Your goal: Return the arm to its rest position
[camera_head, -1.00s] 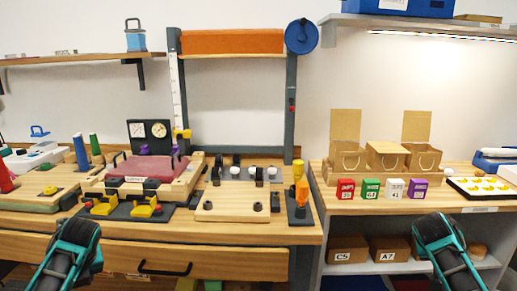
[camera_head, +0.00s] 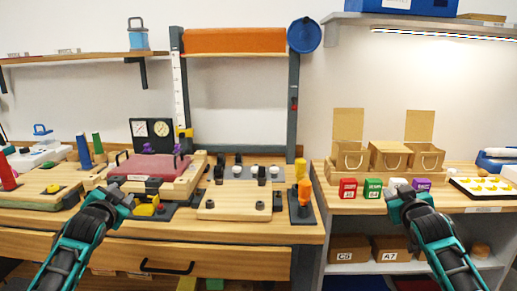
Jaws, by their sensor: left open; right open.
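My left gripper (camera_head: 121,195) reaches up from the lower left, its fingertips in front of the left part of the workbench, by the red-topped press block (camera_head: 150,166). It is open and I see nothing in it. It hides part of the dark plate with yellow clamps (camera_head: 146,209). My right gripper (camera_head: 404,188) reaches up from the lower right, in front of the right counter. It is open, with nothing visible in it. It partly covers the white box (camera_head: 397,182) and the purple box (camera_head: 422,184). I cannot tell if either gripper touches anything.
A pale wooden board (camera_head: 235,209) with dark pegs and an orange-handled tool (camera_head: 304,191) stand mid-bench. Red (camera_head: 348,188) and green (camera_head: 372,188) boxes stand before cardboard bags (camera_head: 389,157). A tray of yellow pieces (camera_head: 484,189) lies at right. A gap separates bench and counter.

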